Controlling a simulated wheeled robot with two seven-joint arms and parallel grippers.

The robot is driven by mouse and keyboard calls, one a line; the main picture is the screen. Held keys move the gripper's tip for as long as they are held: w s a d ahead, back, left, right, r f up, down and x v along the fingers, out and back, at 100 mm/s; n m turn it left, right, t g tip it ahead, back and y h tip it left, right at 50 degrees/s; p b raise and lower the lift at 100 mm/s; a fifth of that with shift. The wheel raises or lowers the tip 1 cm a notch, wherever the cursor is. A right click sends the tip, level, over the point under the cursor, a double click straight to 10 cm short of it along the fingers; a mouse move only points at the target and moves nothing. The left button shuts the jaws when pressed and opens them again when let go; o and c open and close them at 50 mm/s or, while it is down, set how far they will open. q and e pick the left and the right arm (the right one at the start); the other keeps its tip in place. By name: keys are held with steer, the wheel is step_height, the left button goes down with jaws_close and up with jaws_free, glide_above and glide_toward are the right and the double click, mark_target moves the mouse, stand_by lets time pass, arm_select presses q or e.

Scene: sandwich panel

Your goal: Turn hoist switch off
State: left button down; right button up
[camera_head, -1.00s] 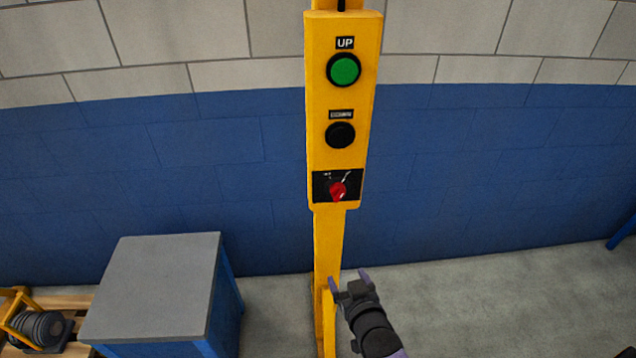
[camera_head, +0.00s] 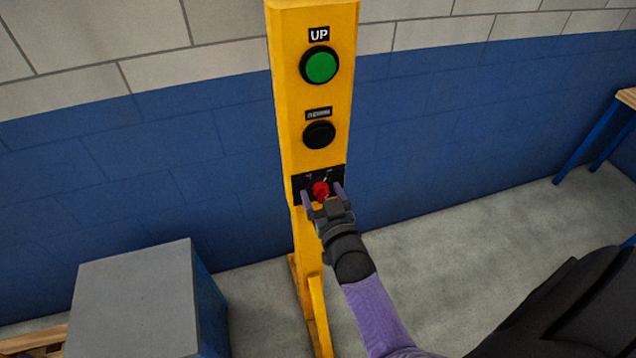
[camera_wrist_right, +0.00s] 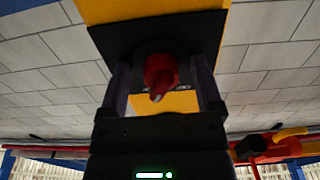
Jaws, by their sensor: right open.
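The red hoist switch (camera_head: 320,189) is a rotary knob on a black plate (camera_head: 298,184) at the bottom of the yellow control box. My right gripper (camera_head: 322,193) is open at the plate, with one purple finger on each side of the knob. In the right wrist view the red knob (camera_wrist_right: 160,75) shows between the two fingers of the gripper (camera_wrist_right: 162,90), with a gap on each side. Its pointer end is toward the gripper's palm. My left gripper is not in view.
Above the switch are a black button (camera_head: 319,134) and a green UP button (camera_head: 320,67). A yellow post (camera_head: 308,250) carries the box. A grey-topped blue cabinet (camera_head: 135,300) stands at lower left. A blue-legged table (camera_head: 590,140) is at far right.

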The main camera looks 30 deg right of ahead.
steer(key=shift+s+a+r, duration=0.1)
steer(key=shift+s+r, duration=0.05)
steer(key=shift+s, duration=0.3)
steer(key=shift+c, duration=0.9)
jaws_close()
steer(key=shift+n, duration=0.3)
steer(key=n, duration=0.8)
steer(key=shift+n, duration=1.6)
